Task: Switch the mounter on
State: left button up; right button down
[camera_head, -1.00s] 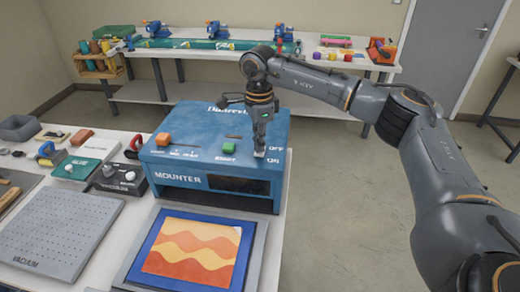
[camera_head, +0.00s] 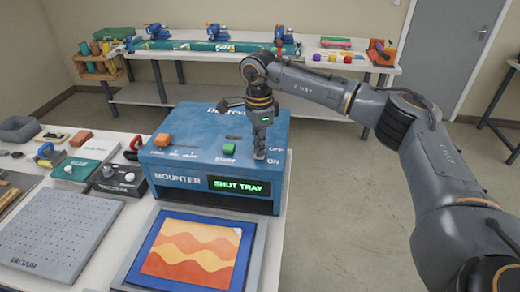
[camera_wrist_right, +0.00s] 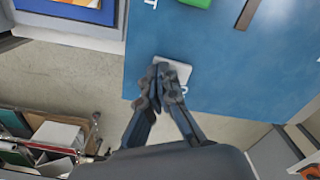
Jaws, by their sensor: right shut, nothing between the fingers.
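The mounter (camera_head: 175,180) is a blue box on the white table, and its front display (camera_head: 238,186) glows green with "SHUT TRAY". The orange knob (camera_head: 163,140) and green START button (camera_head: 228,149) are on its top. My right gripper (camera_head: 260,155) is shut and empty, pointing down at the ON/OFF switch at the right end of the top. In the right wrist view, the pale switch (camera_wrist_right: 178,67) shows just beyond the fingertips (camera_wrist_right: 161,88); whether they touch it I cannot tell. The fingers partly hide its labels. My left gripper is not in view.
The tray (camera_head: 254,250) with an orange wavy print on blue sticks out in front of the mounter. A perforated vacuum plate (camera_head: 60,235) and a dark control box (camera_head: 120,180) lie to the left. Floor at right is clear.

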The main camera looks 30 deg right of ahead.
jog(key=shift+r+p, duration=2.05)
jog(key=shift+r, duration=1.4)
jog(key=shift+f, duration=0.1)
